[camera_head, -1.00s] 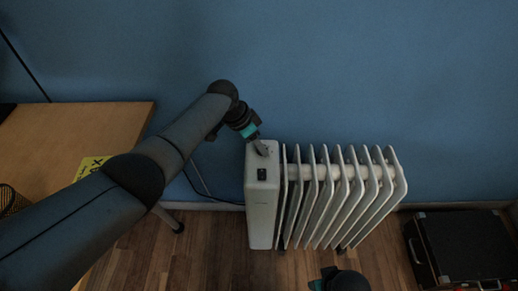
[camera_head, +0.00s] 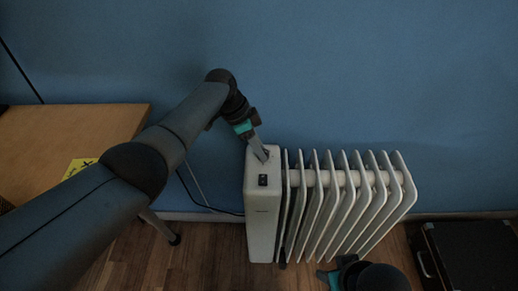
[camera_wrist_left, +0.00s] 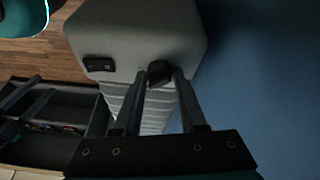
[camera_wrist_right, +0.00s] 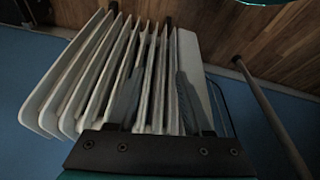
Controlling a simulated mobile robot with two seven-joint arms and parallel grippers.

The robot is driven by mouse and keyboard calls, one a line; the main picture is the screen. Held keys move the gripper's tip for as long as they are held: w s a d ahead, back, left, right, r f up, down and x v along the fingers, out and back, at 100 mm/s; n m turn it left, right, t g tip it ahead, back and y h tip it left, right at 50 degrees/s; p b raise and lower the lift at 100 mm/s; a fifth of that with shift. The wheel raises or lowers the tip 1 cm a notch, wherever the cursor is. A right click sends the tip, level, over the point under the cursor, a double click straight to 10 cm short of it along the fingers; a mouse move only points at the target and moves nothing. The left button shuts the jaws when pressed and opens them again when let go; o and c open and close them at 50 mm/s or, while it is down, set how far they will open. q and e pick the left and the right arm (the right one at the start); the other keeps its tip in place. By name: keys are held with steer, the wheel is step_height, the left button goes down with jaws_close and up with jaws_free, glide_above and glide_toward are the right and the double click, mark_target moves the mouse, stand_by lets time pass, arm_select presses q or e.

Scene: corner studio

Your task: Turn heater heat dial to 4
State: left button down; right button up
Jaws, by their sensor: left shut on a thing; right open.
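The white heater (camera_head: 262,225) stands on the floor against the blue wall, its ribbed fins to the right of its control end. My left gripper (camera_head: 263,155) reaches down onto the top of that end and mostly hides the dial there. In the left wrist view the dark round heat dial (camera_wrist_left: 159,72) sits between the fingertips, and the left gripper is shut on it. The dial's numbers and pointer cannot be read. My right gripper (camera_head: 328,277) is low in front of the fins. In the right wrist view its fingers (camera_wrist_right: 157,90) are apart, with fins behind them.
A black rocker switch (camera_head: 263,180) is beside the dial on the heater top. A wooden desk (camera_head: 70,140) with a yellow note (camera_head: 80,166) stands at left. A cable (camera_head: 205,202) runs by the wall. A black case (camera_head: 470,255) lies on the floor at right.

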arm_select(q)
steer(key=shift+d+r, duration=0.1)
steer(key=c, duration=0.8)
jaws_free()
steer(key=shift+o, duration=0.2)
steer(key=shift+r, duration=0.1)
steer(key=shift+a+r, duration=0.2)
steer(key=p+v, duration=0.3)
steer(key=v, duration=0.2)
steer(key=p+v, duration=0.4)
steer(key=v, duration=0.5)
steer(key=shift+r+p, duration=0.25)
steer(key=shift+p, duration=0.1)
arm_select(e)
steer(key=s+d+f+g, duration=0.1)
steer(key=s+f, duration=0.2)
steer(key=f, duration=0.4)
steer(key=s+d+f+g, duration=0.1)
steer(key=s+f, duration=0.2)
steer(key=f, duration=0.5)
steer(key=shift+d, duration=0.25)
